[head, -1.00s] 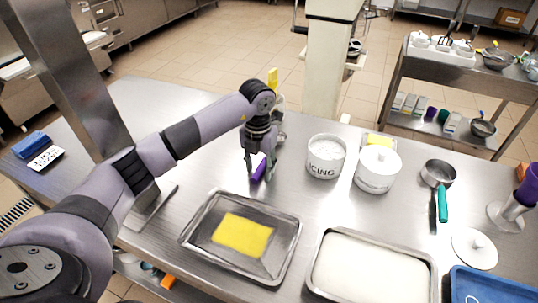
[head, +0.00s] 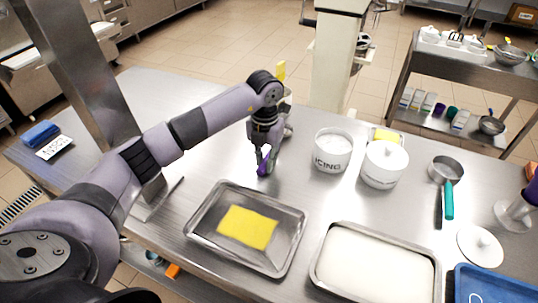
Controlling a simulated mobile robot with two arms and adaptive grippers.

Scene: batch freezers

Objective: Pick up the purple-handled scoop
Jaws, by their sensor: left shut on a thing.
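The purple handle of the scoop (head: 263,169) shows low between the fingers of my left gripper (head: 265,168), in the middle of the head view. The gripper points down at the table, behind the metal tray, and is shut on the handle. The scoop's bowl is mostly hidden by the gripper; a metal part shows just behind it. I cannot tell whether the scoop touches the table. My right gripper is not in view.
A metal tray (head: 205,238) with a yellow sheet lies in front. A white-filled tray (head: 318,272) and a blue tray (head: 462,284) lie front right. The table's left part is mostly clear.

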